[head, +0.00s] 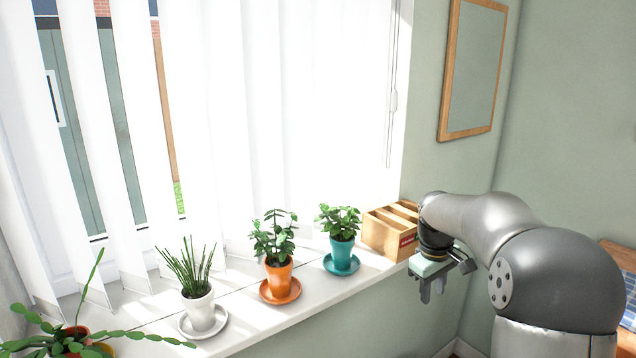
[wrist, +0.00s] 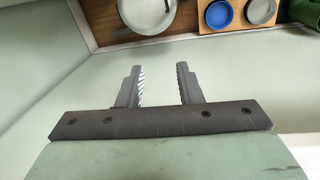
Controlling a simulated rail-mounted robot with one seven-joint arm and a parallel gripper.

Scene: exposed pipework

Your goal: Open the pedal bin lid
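My gripper (head: 432,288) hangs pointing down at the right end of the windowsill in the head view, in front of the wall. In the wrist view my gripper (wrist: 160,86) has its two fingers well apart with nothing between them. Plain pale green surface shows behind and beyond the fingers.
The windowsill (head: 260,335) holds several potted plants and a divided wooden box (head: 385,236) close to my gripper. A framed panel (head: 473,70) hangs on the wall. The wrist view shows a blue dish (wrist: 219,14) and a grey dish (wrist: 261,11) on wood.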

